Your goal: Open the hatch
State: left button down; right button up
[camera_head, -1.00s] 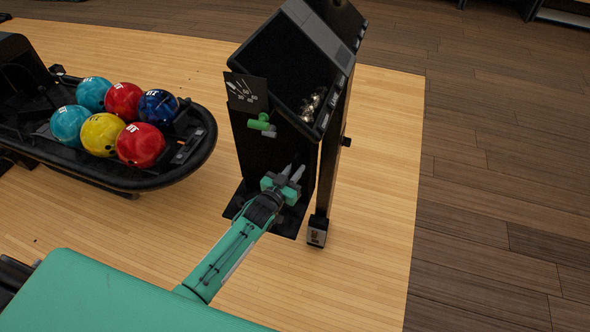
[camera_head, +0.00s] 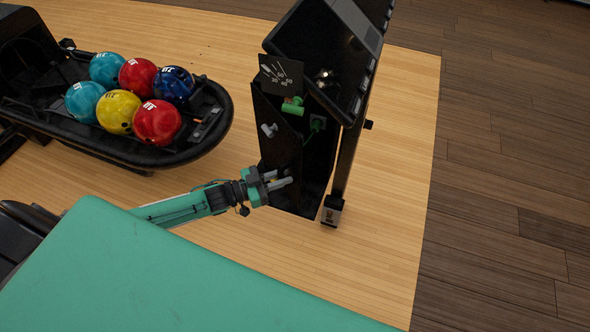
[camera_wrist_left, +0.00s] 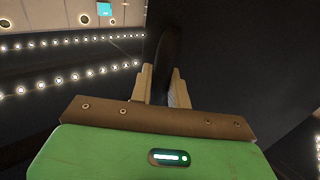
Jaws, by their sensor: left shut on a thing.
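The black hatch (camera_head: 277,150) is on the front of the dark cabinet. In the head view it stands swung out to the left, and the cabinet's inside shows beside it with a green cable (camera_head: 312,133). A grey knob (camera_head: 268,130) sits on the hatch. My left gripper (camera_head: 283,182) is at the hatch's lower part. In the left wrist view, its two pale fingers (camera_wrist_left: 160,88) are shut on a dark, narrow piece that looks like the hatch's edge or handle. The exact contact is too dark to tell. My right gripper is not in view.
A black screen housing (camera_head: 325,60) leans over the hatch. A green handle (camera_head: 293,106) and a small dial plate (camera_head: 281,76) are above it. A ball return (camera_head: 150,158) with several bowling balls (camera_head: 119,111) stands at left. Bare floor (camera_head: 385,210) lies right of the cabinet.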

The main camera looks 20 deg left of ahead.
pick_arm(q)
jog(key=s+a+m+g+h+b, duration=0.2)
jog(key=s+a+m+g+b, duration=0.1)
jog(key=a, duration=0.4)
jog(key=s+a+m+g+h+b, duration=0.2)
jog(key=s+a+m+g+b, duration=0.1)
jog(key=a, duration=0.4)
jog(key=shift+s+a+g+h+b, duration=0.15)
jog(key=shift+s+g+h+b, duration=0.25)
jog(key=shift+g, duration=1)
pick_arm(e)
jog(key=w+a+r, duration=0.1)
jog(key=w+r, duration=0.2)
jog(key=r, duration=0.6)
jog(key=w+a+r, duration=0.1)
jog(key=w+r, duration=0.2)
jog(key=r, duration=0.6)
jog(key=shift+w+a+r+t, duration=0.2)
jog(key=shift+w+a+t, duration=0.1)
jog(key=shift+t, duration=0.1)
pick_arm(q)
jog(key=shift+w, duration=0.15)
jog(key=c, duration=1.4)
grip_release()
jog(key=shift+a, duration=0.1)
